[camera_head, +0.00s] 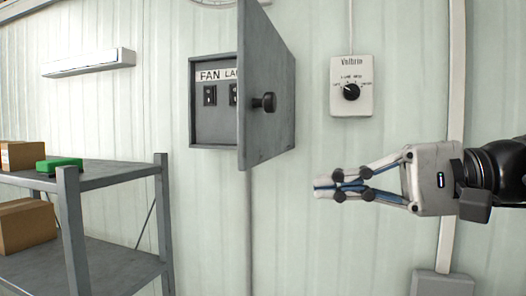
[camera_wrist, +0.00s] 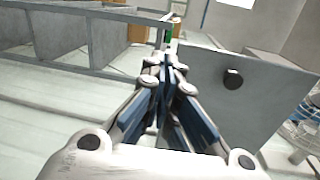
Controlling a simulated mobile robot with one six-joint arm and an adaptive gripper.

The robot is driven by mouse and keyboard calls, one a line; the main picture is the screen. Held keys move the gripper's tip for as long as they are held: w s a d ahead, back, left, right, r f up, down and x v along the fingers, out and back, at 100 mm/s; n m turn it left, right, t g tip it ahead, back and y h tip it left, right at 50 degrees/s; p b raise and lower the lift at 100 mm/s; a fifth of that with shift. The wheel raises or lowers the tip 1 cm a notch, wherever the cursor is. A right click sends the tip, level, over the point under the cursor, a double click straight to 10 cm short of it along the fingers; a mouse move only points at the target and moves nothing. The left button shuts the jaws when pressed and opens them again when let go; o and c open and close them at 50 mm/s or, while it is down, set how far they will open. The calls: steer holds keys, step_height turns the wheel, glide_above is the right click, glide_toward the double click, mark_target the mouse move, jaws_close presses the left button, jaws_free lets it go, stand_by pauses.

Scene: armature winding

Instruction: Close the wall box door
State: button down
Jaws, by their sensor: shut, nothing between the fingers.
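A grey wall box (camera_head: 213,130) hangs on the pale panelled wall. Its door (camera_head: 267,85) stands open, swung out from the box with a dark round knob (camera_head: 265,102) on its face. Inside the box, a label starting with "FAN" and dark switches show. My gripper (camera_head: 318,187) is shut and empty, to the right of the door and a little lower, apart from it in the head view. In the wrist view, the shut fingertips (camera_wrist: 165,62) lie left of the grey door panel (camera_wrist: 245,95) and its knob (camera_wrist: 232,79); I cannot tell the gap there.
A white control box with a dial (camera_head: 351,86) is on the wall right of the door. A grey shelf (camera_head: 115,172) with cardboard boxes (camera_head: 25,226) and a green item (camera_head: 60,164) stands at the left. A vertical conduit (camera_head: 455,100) runs behind my arm.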

steer(key=s+d+r+y+p, duration=0.1)
steer(key=d+r, duration=0.4)
steer(key=r, duration=0.1)
steer(key=n+p, duration=0.1)
glide_toward(249, 138)
steer(key=x, duration=0.7)
steer(key=shift+f, duration=0.15)
